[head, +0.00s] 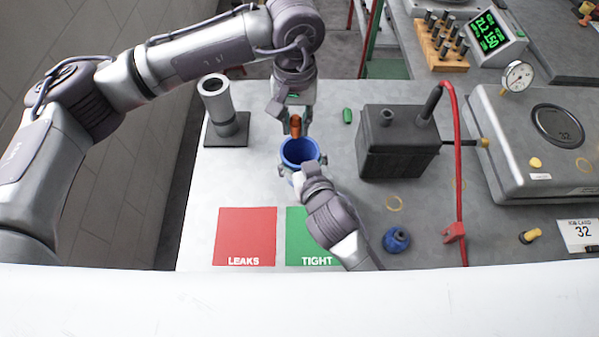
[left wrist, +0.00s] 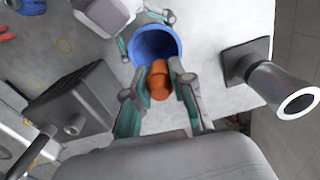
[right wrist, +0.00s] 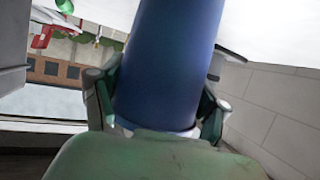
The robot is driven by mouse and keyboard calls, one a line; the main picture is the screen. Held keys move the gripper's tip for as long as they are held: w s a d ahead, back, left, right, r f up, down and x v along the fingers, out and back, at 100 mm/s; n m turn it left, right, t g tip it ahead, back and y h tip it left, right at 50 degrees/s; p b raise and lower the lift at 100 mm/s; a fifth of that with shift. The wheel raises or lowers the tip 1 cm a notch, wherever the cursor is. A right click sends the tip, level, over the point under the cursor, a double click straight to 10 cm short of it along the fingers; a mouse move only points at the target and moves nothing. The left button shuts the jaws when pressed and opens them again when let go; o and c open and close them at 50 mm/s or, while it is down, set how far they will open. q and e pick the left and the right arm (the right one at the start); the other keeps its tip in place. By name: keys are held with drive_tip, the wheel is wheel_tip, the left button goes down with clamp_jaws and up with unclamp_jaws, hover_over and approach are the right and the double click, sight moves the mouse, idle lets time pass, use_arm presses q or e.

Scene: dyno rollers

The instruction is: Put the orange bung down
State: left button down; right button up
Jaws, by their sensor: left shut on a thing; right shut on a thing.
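The orange bung (head: 295,125) is between the fingers of my left gripper (head: 295,127), which is shut on it. It also shows in the left wrist view (left wrist: 159,80), beside the rim of a blue cup (left wrist: 155,45); I cannot tell its exact height over the bench. The blue cup (head: 300,152) is held by my right gripper (head: 303,170), which is shut on its side. In the right wrist view the blue cup (right wrist: 165,65) fills the space between the fingers.
A red LEAKS mat (head: 246,236) and a green TIGHT mat (head: 297,225) lie in front. A grey tube on a stand (head: 227,120) is at left.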

use_arm(q)
drive_tip(key=f, duration=1)
drive_tip(key=shift+d, duration=0.3)
drive_tip(key=shift+f, duration=0.15)
drive_tip(key=shift+f, duration=0.5)
drive_tip(key=c, duration=1.3)
unclamp_jaws()
drive_tip(key=shift+o, duration=0.2)
drive_tip(key=shift+r, duration=0.1)
wheel_tip(320, 180, up, 13)
drive_tip(key=shift+r, duration=0.1)
